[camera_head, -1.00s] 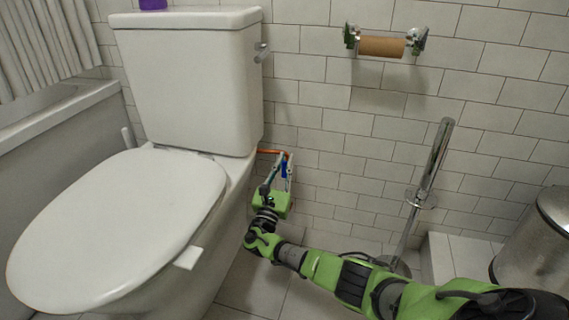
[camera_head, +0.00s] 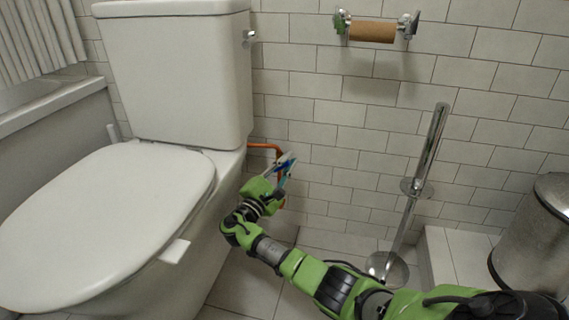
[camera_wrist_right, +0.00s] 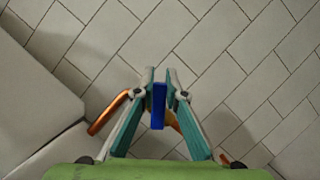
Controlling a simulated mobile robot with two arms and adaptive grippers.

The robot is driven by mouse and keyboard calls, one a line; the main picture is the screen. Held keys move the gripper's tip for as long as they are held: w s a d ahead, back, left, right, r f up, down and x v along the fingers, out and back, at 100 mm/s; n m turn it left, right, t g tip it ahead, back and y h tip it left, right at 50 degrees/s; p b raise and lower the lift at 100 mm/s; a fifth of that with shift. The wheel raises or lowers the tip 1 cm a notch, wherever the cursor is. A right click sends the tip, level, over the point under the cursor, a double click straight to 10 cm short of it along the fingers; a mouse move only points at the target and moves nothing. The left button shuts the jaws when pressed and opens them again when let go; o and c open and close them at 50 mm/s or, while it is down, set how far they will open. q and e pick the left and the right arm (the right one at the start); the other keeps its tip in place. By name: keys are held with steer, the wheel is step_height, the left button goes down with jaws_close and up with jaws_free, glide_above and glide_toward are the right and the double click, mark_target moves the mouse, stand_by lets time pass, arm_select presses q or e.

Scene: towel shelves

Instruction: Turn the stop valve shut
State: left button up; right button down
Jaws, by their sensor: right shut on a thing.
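The stop valve's blue handle (camera_head: 285,165) is low on the tiled wall, just right of the toilet, at the end of a copper pipe (camera_head: 262,146). My right gripper (camera_head: 287,161) reaches up to it from below and is shut on the handle. In the right wrist view the blue handle (camera_wrist_right: 158,106) stands between the two fingers of the gripper (camera_wrist_right: 161,80), with the copper pipe (camera_wrist_right: 107,112) to their left. The valve body is mostly hidden behind the fingers and handle. My left gripper is not in view.
The toilet (camera_head: 120,215) stands close to the left of my right gripper. A chrome toilet-brush stand (camera_head: 430,150) is to the right, with a metal bin (camera_head: 540,235) beyond it. A paper-roll holder (camera_head: 372,31) hangs above. Some floor is free between toilet and brush stand.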

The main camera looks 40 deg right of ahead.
steer(key=shift+s+d+f+m+g+y+b, duration=0.15)
steer(key=shift+f+m+g+y, duration=0.3)
steer(key=shift+m, duration=0.9)
steer(key=shift+s+f+m+g+y+b, duration=0.15)
steer(key=shift+f+m+g, duration=0.35)
steer(key=shift+m, duration=0.9)
steer(key=shift+s+d+f+m+g+y, duration=0.15)
steer(key=shift+f+m+g+y, duration=0.35)
steer(key=shift+m, duration=0.85)
steer(key=shift+f, duration=0.15)
steer(key=c, duration=2)
jaws_free()
steer(key=shift+c, duration=0.2)
